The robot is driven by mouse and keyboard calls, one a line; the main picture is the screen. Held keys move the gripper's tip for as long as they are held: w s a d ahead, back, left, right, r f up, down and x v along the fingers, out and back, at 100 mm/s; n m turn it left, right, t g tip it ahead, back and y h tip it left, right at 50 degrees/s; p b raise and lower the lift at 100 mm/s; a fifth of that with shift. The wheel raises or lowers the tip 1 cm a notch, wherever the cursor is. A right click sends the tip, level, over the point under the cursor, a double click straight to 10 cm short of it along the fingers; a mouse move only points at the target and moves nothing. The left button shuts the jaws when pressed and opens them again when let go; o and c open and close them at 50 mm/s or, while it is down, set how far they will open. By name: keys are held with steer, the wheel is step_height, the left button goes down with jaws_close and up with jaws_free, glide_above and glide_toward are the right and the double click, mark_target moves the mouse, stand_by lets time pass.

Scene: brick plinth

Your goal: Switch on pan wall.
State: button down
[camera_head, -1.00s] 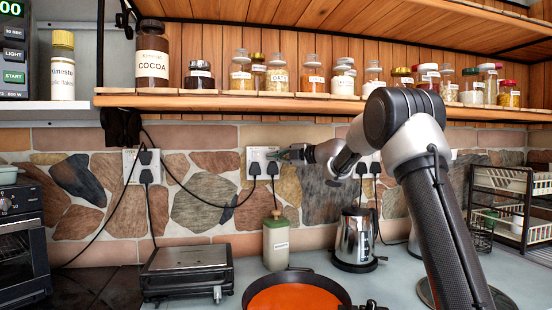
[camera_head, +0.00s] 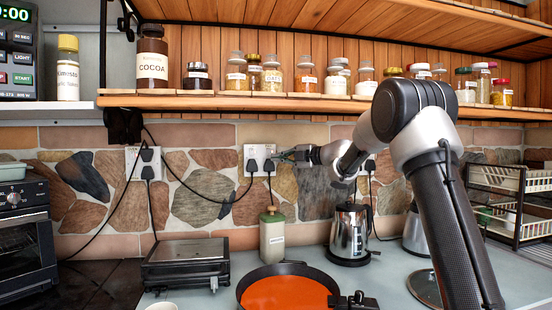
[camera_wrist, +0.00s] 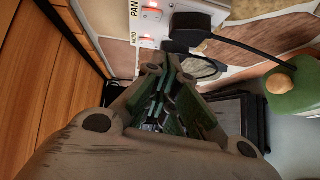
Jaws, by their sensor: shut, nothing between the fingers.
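The white wall socket plate (camera_head: 257,152) is on the stone wall, with black plugs in it. In the wrist view the plate (camera_wrist: 178,18) shows a switch labelled PAN (camera_wrist: 152,14) at the top and one labelled MICRO (camera_wrist: 147,41) below it. Both switches show red. My gripper (camera_head: 281,156) is shut and empty, its tips by the plate's right edge in the head view. In the wrist view my gripper (camera_wrist: 154,66) points at the plate, just below the MICRO switch. I cannot tell whether the tips touch it.
A black plug and cable (camera_wrist: 190,34) are close to the fingertips. The jar shelf (camera_head: 330,104) runs above. A sandwich press (camera_head: 186,262) is at left.

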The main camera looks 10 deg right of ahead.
steer(key=v, duration=0.7)
steer(key=shift+f, duration=0.55)
steer(key=shift+d, duration=0.1)
